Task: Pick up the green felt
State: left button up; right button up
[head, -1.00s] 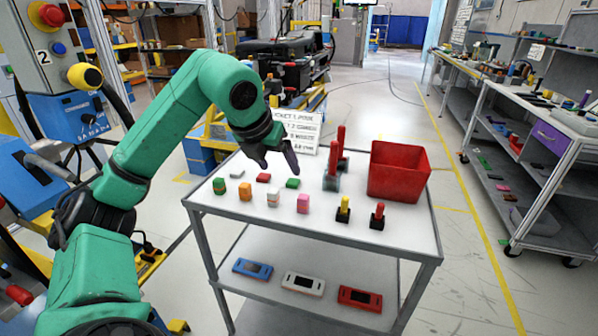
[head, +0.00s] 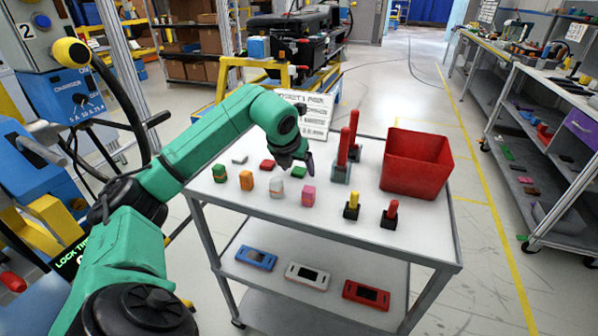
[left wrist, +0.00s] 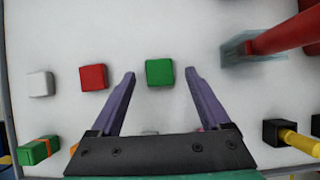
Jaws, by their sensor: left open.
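The green felt (head: 299,172) is a small flat green block on the white tabletop (head: 240,208). My left gripper (head: 296,166) is open and above the felt, pointing down. In the left wrist view its purple fingers (left wrist: 160,74) are spread and hold nothing. I cannot tell its exact height above the felt. My right gripper is not in view.
A red felt (head: 267,165) and a white one (head: 240,159) lie left of the green felt. Upright red-handled tools (head: 353,135) stand close on its right, beside a red bin (head: 416,165). Several striped blocks (head: 246,180) line the front.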

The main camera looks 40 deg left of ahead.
pick_arm(q)
jog(key=shift+w+a+f, duration=0.1)
jog(key=shift+w+f, duration=0.05)
jog(key=shift+f, duration=0.1)
grip_shut()
jog(key=shift+r, duration=0.1)
